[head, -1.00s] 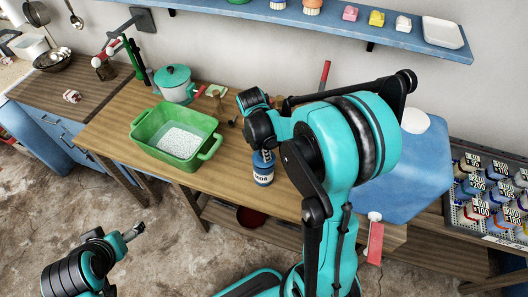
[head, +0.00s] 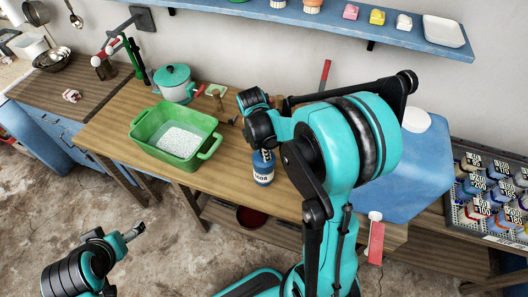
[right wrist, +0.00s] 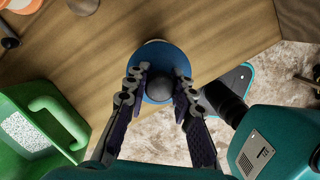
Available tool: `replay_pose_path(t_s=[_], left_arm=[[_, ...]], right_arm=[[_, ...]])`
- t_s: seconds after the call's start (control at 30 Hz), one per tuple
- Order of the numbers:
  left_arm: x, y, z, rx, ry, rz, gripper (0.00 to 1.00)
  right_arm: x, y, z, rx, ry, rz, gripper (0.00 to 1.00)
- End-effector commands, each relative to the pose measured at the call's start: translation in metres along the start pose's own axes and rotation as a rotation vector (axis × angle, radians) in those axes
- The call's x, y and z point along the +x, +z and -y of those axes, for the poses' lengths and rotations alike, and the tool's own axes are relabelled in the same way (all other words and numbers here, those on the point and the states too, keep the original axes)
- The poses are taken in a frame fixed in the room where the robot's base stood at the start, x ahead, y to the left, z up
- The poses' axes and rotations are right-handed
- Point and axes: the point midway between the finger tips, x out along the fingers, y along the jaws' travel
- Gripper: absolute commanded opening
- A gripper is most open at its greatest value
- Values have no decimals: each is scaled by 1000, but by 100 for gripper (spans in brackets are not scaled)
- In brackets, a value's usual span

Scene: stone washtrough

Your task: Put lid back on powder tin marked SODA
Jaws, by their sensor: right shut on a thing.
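The blue tin marked SODA (head: 263,176) stands upright near the front edge of the wooden table, below my right gripper (head: 265,153). In the right wrist view a round blue lid (right wrist: 157,91) with a dark knob (right wrist: 184,88) shows under my right gripper (right wrist: 166,90). The fingers are shut on the knob, one on each side. The lid is over the tin, mostly covering it from above; I cannot tell whether it is seated or slightly above the rim. My left gripper (head: 134,233) is low at the left, away from the table, and its jaws are too small to read.
A green basin (head: 150,132) with white powder stands left of the tin; its handle (right wrist: 62,118) shows in the right wrist view. A lidded pot (head: 174,84) is behind it. A blue board (head: 405,165) lies right. A blue shelf (head: 330,22) runs along the wall.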

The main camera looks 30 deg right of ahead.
Motion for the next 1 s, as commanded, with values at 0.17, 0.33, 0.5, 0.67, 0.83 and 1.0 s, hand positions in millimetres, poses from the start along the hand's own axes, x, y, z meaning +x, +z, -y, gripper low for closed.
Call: replay_pose_path(t_s=[0.17, 0.33, 0.5, 0.67, 0.83, 1.0], left_arm=[[0, 0, 0, 0, 0, 0, 84], [0, 0, 0, 0, 0, 0, 84], [0, 0, 0, 0, 0, 0, 84], [0, 0, 0, 0, 0, 0, 84], [0, 0, 0, 0, 0, 0, 84], [0, 0, 0, 0, 0, 0, 84]], right_arm=[[0, 0, 0, 0, 0, 0, 0], [0, 0, 0, 0, 0, 0, 48], [0, 0, 0, 0, 0, 0, 48], [0, 0, 0, 0, 0, 0, 66], [0, 0, 0, 0, 0, 0, 69], [-1, 0, 0, 0, 0, 0, 69]])
